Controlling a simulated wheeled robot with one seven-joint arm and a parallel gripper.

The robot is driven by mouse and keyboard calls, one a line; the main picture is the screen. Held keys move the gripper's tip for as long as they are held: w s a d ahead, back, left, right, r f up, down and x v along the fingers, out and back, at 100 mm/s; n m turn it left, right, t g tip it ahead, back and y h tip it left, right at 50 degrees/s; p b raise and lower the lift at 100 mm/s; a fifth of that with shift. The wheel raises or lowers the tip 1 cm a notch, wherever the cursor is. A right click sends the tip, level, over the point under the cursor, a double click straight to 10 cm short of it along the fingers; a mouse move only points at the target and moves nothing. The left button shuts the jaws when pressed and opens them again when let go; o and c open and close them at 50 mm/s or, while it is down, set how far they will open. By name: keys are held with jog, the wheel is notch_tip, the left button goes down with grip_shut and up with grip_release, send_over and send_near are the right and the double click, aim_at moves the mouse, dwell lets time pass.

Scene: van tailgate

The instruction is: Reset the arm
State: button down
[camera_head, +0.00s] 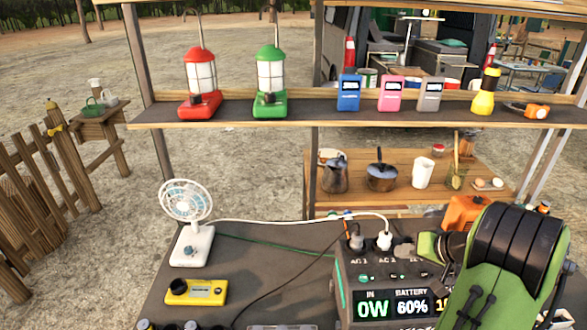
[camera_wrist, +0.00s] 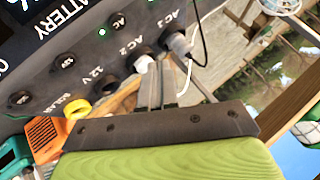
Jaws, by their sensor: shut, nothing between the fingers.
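My gripper (camera_wrist: 160,78) shows in the wrist view, with its two grey fingers shut and nothing between them. It is close to the power station (camera_wrist: 75,65), its fingers pointing toward the socket side. Whether it touches the panel or plugs I cannot tell. In the head view my green and black arm covers the lower right, and the fingers cannot be made out. The power station (camera_head: 345,290) shows IN 0W and BATTERY 60%. A grey plug (camera_head: 355,241) sits at AC 1 and a white plug (camera_head: 384,240) at AC 2.
A white fan (camera_head: 192,240) and a yellow meter (camera_head: 196,291) stand on the dark table (camera_head: 265,250). A shelf (camera_head: 320,109) above carries lanterns, small boxes and flashlights. A wooden table (camera_head: 325,198) behind holds a kettle and pot. Cables cross the tabletop.

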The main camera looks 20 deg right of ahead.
jog(key=s+a+r+n+g, duration=0.15)
jog(key=a+r, duration=0.35)
jog(key=a, duration=0.5)
jog(key=s+a+r+n+g, duration=0.15)
jog(key=a+r, duration=0.35)
jog(key=a, duration=0.5)
jog(key=s+a+n+h, duration=0.1)
jog(key=s+a, duration=0.2)
jog(key=s, duration=0.5)
jog(key=s+a+n+h, duration=0.1)
jog(key=s+a+h, duration=0.1)
jog(key=s, duration=0.6)
jog(key=shift+a, duration=0.85)
jog(key=c, duration=1.8)
grip_release()
jog(key=shift+s+r, duration=0.1)
